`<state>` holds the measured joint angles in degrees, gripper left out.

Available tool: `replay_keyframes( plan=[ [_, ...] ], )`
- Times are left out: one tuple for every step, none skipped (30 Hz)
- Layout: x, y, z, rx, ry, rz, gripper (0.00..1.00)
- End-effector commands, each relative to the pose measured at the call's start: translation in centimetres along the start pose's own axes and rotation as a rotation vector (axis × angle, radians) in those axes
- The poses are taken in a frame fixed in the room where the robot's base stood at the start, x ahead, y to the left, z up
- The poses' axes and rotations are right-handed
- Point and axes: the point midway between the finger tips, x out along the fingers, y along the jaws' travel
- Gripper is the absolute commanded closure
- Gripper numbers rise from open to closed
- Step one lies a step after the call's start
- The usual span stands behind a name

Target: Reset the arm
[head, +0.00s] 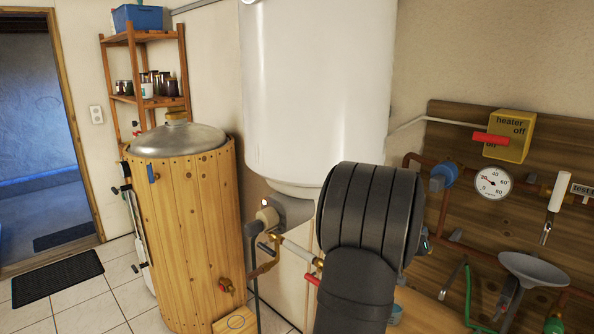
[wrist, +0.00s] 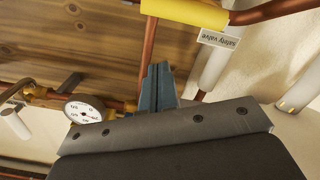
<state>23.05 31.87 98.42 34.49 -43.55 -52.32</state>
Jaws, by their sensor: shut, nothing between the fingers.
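My gripper (wrist: 160,70) shows in the wrist view as two blue-grey fingers pressed together, with nothing between them. It points toward the wooden board (wrist: 90,40), near a copper pipe with a yellow sleeve (wrist: 185,10) and a tag reading "safety valve" (wrist: 219,39). I cannot tell whether the fingers touch anything. In the head view my dark arm stands in the middle foreground and hides most of the gripper.
Right of my arm, the board (head: 455,125) carries a yellow heater box (head: 512,140) with a red lever, a dial gauge (head: 493,183), a blue fitting (head: 444,176) and a funnel (head: 532,270). A white tank (head: 318,80) hangs behind. A wood-clad barrel (head: 190,230) stands left.

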Motion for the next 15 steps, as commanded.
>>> replay_keyframes(
  plan=[
    [0.0,-0.2,-0.1,-0.030,0.000,0.001,1.00],
    [0.1,-0.3,-0.1,-0.051,0.000,0.002,1.00],
    [0.1,-0.5,-0.2,-0.079,0.000,0.003,1.00],
    [0.1,-0.6,-0.3,-0.100,0.001,0.004,1.00],
    [0.1,-0.7,-0.3,-0.121,0.001,0.005,1.00],
    [0.2,-0.8,-0.4,-0.148,0.001,0.006,1.00],
    [0.2,-0.9,-0.5,-0.168,0.000,0.007,1.00],
    [0.2,-1.0,-0.5,-0.189,0.000,0.008,1.00],
    [0.2,-1.1,-0.6,-0.216,0.000,0.010,1.00],
    [0.2,-1.2,-0.7,-0.238,0.000,0.010,1.00],
    [0.2,-1.3,-0.7,-0.259,0.000,0.011,1.00],
    [0.3,-1.5,-0.8,-0.287,0.000,0.012,1.00],
    [0.3,-1.6,-0.9,-0.307,0.000,0.013,1.00],
    [0.3,-1.7,-0.9,-0.327,-0.001,0.014,1.00],
    [0.3,-1.8,-1.0,-0.354,-0.002,0.016,1.00]
  ],
)
